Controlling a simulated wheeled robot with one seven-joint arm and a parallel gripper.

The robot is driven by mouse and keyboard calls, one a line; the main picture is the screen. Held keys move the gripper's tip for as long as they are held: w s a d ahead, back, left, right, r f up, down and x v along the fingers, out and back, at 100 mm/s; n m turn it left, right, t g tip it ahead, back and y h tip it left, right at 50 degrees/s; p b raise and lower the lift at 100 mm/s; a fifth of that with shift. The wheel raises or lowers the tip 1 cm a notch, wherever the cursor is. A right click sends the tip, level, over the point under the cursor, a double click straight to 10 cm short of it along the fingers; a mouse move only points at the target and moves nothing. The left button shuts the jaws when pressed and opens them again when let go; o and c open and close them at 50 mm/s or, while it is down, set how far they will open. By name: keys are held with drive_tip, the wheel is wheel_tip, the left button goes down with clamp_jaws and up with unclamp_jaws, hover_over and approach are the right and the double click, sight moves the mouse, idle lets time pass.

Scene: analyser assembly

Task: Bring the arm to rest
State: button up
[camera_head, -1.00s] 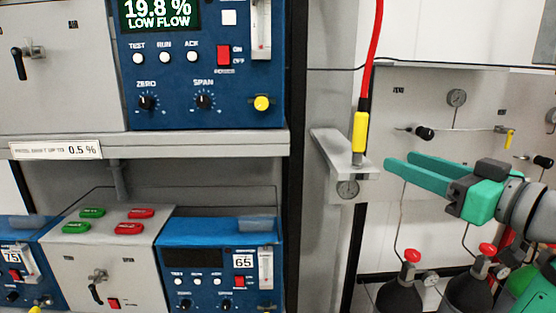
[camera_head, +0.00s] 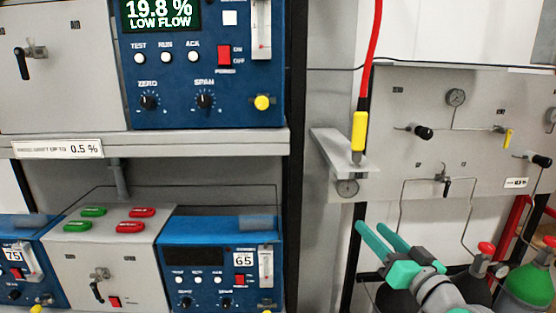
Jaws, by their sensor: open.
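My gripper (camera_head: 372,232) is at the lower right, with two green fingers apart and nothing between them. The fingers point up and to the left, below the grey wall bracket (camera_head: 331,150) and in front of the gas bottles. My wrist runs down out of the bottom edge. A red hose with a yellow connector (camera_head: 359,132) stands upright at the bracket, clear of my gripper. The rest of my arm is out of view.
A blue analyser (camera_head: 190,110) reading 19.8 % LOW FLOW sits on a shelf (camera_head: 200,143) at the left. More units stand below. At right, a valve panel (camera_head: 470,105) hangs above gas bottles (camera_head: 530,285) with red knobs, close to my gripper.

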drive_tip(key=s+a+f+m+h, duration=0.1)
drive_tip(key=a+f+m+h, duration=0.15)
drive_tip(key=f, duration=0.75)
drive_tip(key=s+a+f+m+h, duration=0.1)
drive_tip(key=a+f+m, duration=0.15)
drive_tip(key=f, duration=0.85)
drive_tip(key=s+a+f+g+h, duration=0.1)
drive_tip(key=s+a+f, duration=0.2)
drive_tip(key=s+f, duration=0.3)
drive_tip(key=s+a+f+g+h, duration=0.1)
drive_tip(key=s+a+f+h, duration=0.15)
drive_tip(key=s+f, duration=0.4)
drive_tip(key=s+a+f+n, duration=0.1)
drive_tip(key=s+a+f, duration=0.25)
drive_tip(key=s, duration=0.25)
drive_tip(key=s+a+f, duration=0.3)
drive_tip(key=s+f, duration=0.1)
drive_tip(key=s, duration=0.3)
drive_tip(key=s+a+r+n, duration=0.2)
drive_tip(key=s+a, duration=0.1)
drive_tip(key=s, duration=0.5)
drive_tip(key=s+a+r+n+y, duration=0.1)
drive_tip(key=s+a+r+n, duration=0.1)
drive_tip(key=s, duration=0.7)
drive_tip(key=shift+a+r+y, duration=0.15)
drive_tip(key=shift+a+y, duration=0.15)
drive_tip(key=shift+a, duration=0.1)
